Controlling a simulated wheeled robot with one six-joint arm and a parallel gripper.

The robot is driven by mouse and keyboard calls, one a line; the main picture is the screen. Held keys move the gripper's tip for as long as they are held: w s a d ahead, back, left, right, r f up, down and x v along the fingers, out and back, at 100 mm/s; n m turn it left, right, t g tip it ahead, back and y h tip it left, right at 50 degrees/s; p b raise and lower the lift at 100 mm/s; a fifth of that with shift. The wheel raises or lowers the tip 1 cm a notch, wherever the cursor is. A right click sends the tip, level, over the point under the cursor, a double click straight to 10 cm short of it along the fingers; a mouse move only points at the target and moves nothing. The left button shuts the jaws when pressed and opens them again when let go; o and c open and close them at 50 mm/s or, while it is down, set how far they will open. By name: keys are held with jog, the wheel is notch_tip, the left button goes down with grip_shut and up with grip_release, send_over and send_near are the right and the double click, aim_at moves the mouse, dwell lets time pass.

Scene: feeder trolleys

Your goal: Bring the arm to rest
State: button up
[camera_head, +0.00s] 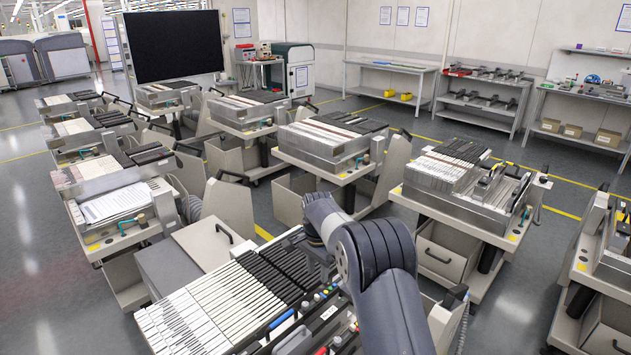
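My arm (385,275) rises from the bottom edge, right of centre, and bends at a large grey joint. A shorter grey link (321,213) shows beyond the joint, to its left. My gripper cannot be made out; the arm seems to hide it. The arm is over the right side of the nearest feeder trolley (190,318), which holds rows of white and black feeders. I cannot tell whether the arm touches anything there.
A trolley with feeders (463,216) stands to the right, another (325,152) behind the arm, and several more at left. Part of one (608,255) shows at the right edge. Shelves (487,97) line the back wall. Grey floor (540,225) lies open between the right trolleys.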

aim_at(318, 295)
notch_tip(318, 295, down, 8)
jog(key=shift+f+p, duration=0.15)
jog(key=shift+p, duration=0.7)
jog(key=shift+w+d+f+p, duration=0.1)
jog(key=shift+f+p, duration=0.15)
jog(key=shift+p, duration=0.1)
jog(key=shift+w+d+p, duration=0.35)
jog(key=shift+d+p, duration=0.05)
jog(key=shift+p, duration=0.05)
jog(key=shift+f, duration=0.1)
jog(key=shift+f, duration=0.1)
